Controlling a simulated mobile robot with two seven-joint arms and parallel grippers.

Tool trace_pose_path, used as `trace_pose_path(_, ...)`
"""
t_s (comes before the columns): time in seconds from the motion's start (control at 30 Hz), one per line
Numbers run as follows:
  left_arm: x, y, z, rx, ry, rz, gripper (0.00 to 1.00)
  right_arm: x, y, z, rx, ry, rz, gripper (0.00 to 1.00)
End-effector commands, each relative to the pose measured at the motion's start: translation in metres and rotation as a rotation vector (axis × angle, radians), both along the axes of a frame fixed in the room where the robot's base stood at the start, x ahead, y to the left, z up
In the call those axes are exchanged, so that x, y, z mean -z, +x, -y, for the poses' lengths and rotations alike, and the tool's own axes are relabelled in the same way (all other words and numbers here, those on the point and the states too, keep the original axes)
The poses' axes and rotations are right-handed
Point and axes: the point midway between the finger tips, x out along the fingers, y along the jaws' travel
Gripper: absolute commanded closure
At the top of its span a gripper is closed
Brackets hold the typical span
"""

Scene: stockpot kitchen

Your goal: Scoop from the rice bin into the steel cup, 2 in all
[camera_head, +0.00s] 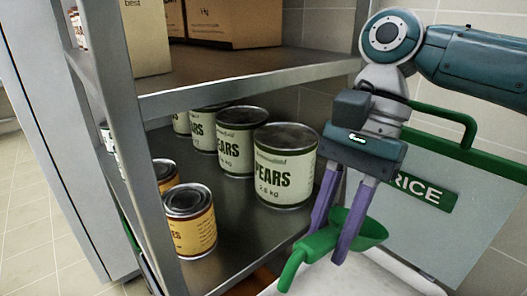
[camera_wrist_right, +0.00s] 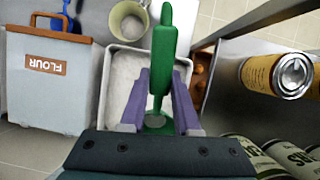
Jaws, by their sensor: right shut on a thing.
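My right gripper (camera_head: 343,205) has purple fingers and is shut on a green scoop (camera_head: 367,229). The scoop's handle points down and left in the head view, and the visible part of its bowl looks bare green. In the right wrist view the gripper (camera_wrist_right: 160,112) holds the scoop (camera_wrist_right: 159,70) above the open rice bin (camera_wrist_right: 118,83), which has white rice inside. The bin's RICE panel (camera_head: 462,215) with green edging stands upright behind the gripper. My left gripper is out of view.
A metal shelf (camera_head: 240,252) stands left of the gripper, with large pears cans (camera_head: 286,165) and smaller yellow-label cans (camera_head: 190,222). Cardboard boxes (camera_head: 235,22) sit on the upper shelf. A flour bin (camera_wrist_right: 48,85) stands beside the rice bin, with a blue scoop (camera_wrist_right: 63,18).

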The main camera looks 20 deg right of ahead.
Motion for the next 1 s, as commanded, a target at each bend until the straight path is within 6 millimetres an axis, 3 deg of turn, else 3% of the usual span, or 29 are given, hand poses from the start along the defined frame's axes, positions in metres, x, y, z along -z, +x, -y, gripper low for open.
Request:
trace_pose_path(0.1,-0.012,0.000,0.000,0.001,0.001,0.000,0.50,0.014,-0.008,0.009,0.136,0.012,-0.011,1.00)
trace_pose_path(0.37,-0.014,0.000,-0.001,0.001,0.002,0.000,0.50,0.031,-0.012,0.018,0.248,0.025,-0.008,1.00)
trace_pose_path(0.57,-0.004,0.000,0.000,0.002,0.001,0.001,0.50,0.038,-0.012,0.018,0.247,0.025,-0.006,1.00)
trace_pose_path(1.0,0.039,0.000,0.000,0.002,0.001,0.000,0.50,0.069,-0.012,0.018,0.244,0.024,-0.007,1.00)
